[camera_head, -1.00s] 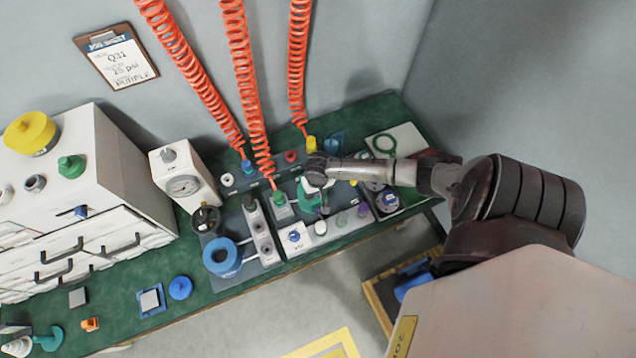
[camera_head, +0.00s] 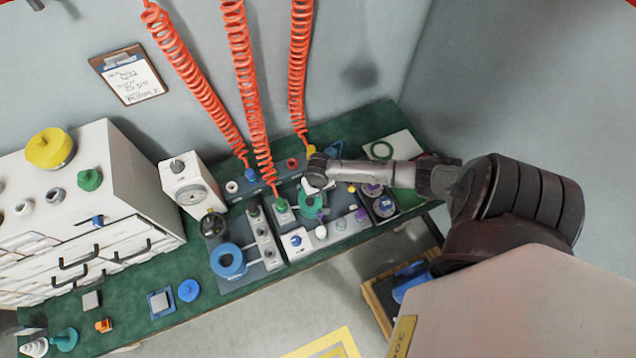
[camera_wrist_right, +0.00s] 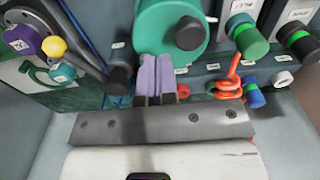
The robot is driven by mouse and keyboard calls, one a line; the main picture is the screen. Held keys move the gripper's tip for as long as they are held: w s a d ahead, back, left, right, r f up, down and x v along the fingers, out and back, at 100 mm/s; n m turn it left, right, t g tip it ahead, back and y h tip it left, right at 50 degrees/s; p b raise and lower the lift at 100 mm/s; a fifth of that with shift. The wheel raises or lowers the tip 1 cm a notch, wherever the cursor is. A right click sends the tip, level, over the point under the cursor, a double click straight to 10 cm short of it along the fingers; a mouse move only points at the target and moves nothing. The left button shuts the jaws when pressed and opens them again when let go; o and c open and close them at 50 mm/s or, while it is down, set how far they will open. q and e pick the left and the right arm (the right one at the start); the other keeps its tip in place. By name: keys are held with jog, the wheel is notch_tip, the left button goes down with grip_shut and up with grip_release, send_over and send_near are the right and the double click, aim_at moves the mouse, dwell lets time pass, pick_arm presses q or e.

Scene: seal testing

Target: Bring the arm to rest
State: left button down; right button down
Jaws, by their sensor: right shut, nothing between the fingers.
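My right arm reaches in from the right over the green bench (camera_head: 390,118). My right gripper (camera_wrist_right: 154,62) is shut, its two pale purple-grey fingers together with nothing between them. In the wrist view a large teal-green cylinder (camera_wrist_right: 172,22) with a dark knob lies just beyond the fingertips; I cannot tell whether they touch it. In the head view the wrist hides most of the gripper and part of this green cylinder (camera_head: 307,200). My left gripper is out of view.
Orange coiled hoses (camera_head: 298,70) hang behind the wrist. A white gauge box (camera_head: 190,185) and a white drawer cabinet (camera_head: 140,185) stand to the left. A blue ring (camera_head: 229,262) and several knobs crowd the bench. A yellow-edged mat (camera_head: 335,345) lies on the floor.

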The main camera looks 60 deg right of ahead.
notch_tip(320, 180, up, 8)
jog(key=p, duration=0.1)
jog(key=shift+r, duration=0.1)
dwell(0.3)
